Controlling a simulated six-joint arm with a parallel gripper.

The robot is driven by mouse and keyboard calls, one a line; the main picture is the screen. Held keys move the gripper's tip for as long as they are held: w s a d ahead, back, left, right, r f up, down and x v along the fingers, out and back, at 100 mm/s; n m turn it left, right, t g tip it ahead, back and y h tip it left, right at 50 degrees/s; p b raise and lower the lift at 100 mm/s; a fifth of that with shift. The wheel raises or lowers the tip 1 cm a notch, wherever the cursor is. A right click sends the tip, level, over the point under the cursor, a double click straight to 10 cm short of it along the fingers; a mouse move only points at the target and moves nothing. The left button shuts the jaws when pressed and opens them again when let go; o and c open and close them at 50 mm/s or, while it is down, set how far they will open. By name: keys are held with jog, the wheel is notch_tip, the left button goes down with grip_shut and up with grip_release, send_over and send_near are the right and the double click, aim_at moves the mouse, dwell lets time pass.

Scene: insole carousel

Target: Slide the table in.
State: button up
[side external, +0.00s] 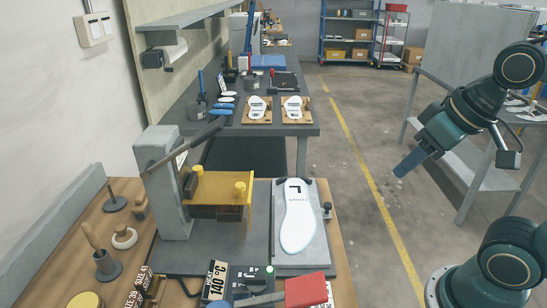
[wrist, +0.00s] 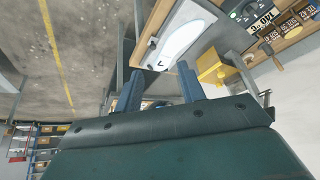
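The grey sliding table (side external: 318,245) extends to the right of the press (side external: 170,190) in the side view, out from under its yellow plate (side external: 212,187). A white insole (side external: 298,222) with a black L-shaped mark lies flat on it. A small dark knob (side external: 327,210) stands at the table's right edge. The table (wrist: 180,14) and insole (wrist: 180,43) also show at the top of the wrist view. My gripper (side external: 410,162) is in the air over the aisle, well right of the table. Its blue fingers (wrist: 160,84) are apart with nothing between them in the wrist view.
Hand tools (side external: 104,262) stand on the left. A dark bench with more insoles (side external: 292,108) is behind. The air between my gripper and the table looks clear.

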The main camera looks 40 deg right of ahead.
jog(key=w+m, duration=0.2)
jog(key=w+d+m, duration=0.1)
jog(key=shift+w+f+m+g, duration=0.25)
jog(key=shift+f+m+g, duration=0.05)
jog(key=shift+m, duration=0.1)
grip_shut()
jog(key=w+d+f+m+g+y, duration=0.1)
jog(key=w+d+f+m+y, duration=0.2)
jog(key=w+d+f+m, duration=1)
jog(key=d+m, duration=0.1)
jog(key=m, duration=0.8)
jog(key=shift+w+d+f+g, duration=0.15)
jog(key=shift+w+f+g, duration=0.15)
jog(key=shift+w+f, duration=0.1)
